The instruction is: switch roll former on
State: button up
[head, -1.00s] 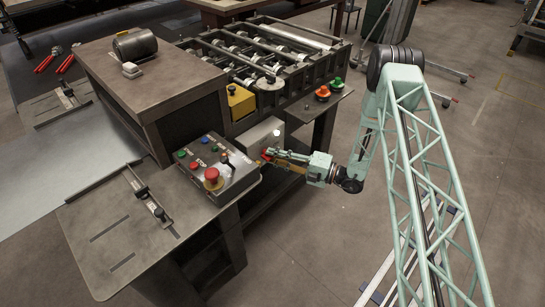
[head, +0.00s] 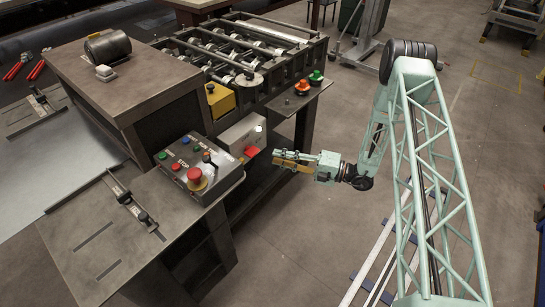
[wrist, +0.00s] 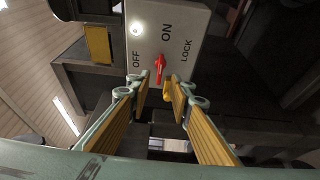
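The grey switch box (head: 238,140) is mounted on the front of the roll former, with a red rotary handle (head: 250,151) on its face. In the wrist view the box (wrist: 180,22) carries the words OFF, ON and LOCK, and the red handle (wrist: 159,68) points up roughly toward ON. A white lamp (wrist: 136,29) on the box glows. My gripper (head: 278,160) is in front of the handle with a gap between them. In the wrist view its two yellow-padded fingers (wrist: 158,98) are apart, with nothing held; the handle shows beyond them.
A control box (head: 198,172) with a red mushroom button and coloured buttons sits left of the switch box. An orange and a green button (head: 309,81) stand on a shelf behind.

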jog(key=shift+v, duration=0.8)
jog(key=s+a+r+n+g+h, duration=0.1)
jog(key=s+a+r+n+g, duration=0.15)
jog(key=s+r+n, duration=0.6)
jog(key=s+a+r+n+g+h, duration=0.1)
jog(key=s+r+n+g+h, duration=0.2)
jog(key=r, duration=1)
jog(key=s+a+r+n+g, duration=0.2)
jog(key=s+r+n+g, duration=0.2)
jog(key=s+r+n, duration=0.45)
jog(key=s+d+r+n+h, duration=0.4)
jog(key=s+r+n+h, duration=0.25)
jog(key=s+r, duration=0.55)
jog(key=s+d+r+n+t+h, duration=0.3)
jog(key=s+d+n, duration=0.3)
jog(key=s, duration=0.3)
jog(key=s+d+r+n+t+h, duration=0.3)
jog(key=s+d+r+n+t, duration=0.1)
jog(key=s+d+n, duration=0.3)
jog(key=shift+s+r+n, duration=0.35)
jog(key=shift+s+r, duration=0.3)
jog(key=shift+s, duration=0.5)
